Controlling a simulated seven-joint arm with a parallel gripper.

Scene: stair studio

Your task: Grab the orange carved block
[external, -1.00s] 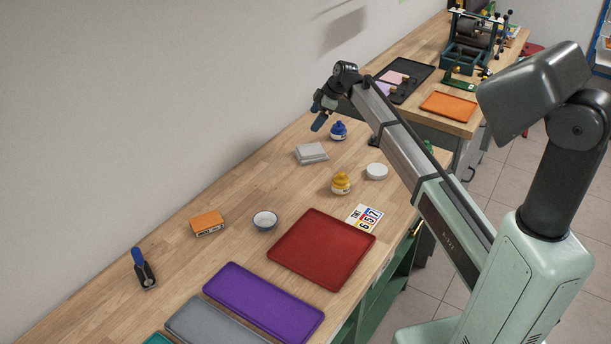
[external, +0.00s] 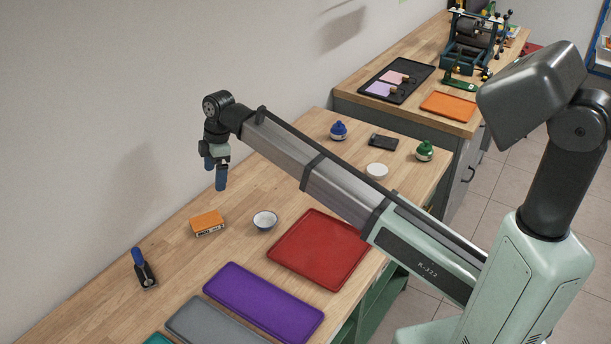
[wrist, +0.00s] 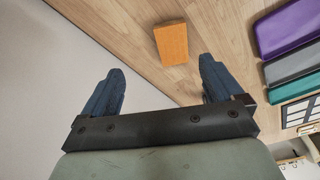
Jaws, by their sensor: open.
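The orange carved block (external: 207,223) lies on the wooden table near the wall, with dark lettering on its front side. It also shows in the wrist view (wrist: 172,43), ahead of my fingers and a little right of the middle between them. My gripper (external: 215,180) hangs above the table just behind and above the block in the external view, with its blue fingers pointing down. In the wrist view my gripper (wrist: 160,88) has its two fingers wide apart with nothing between them. The block is apart from the fingers.
A small white bowl (external: 265,221) stands right of the block. A red tray (external: 318,250), a purple tray (external: 262,303) and a grey tray (external: 213,325) lie nearer the front. A blue-handled tool (external: 143,269) is at the left. The wall (wrist: 50,100) is close beside my gripper.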

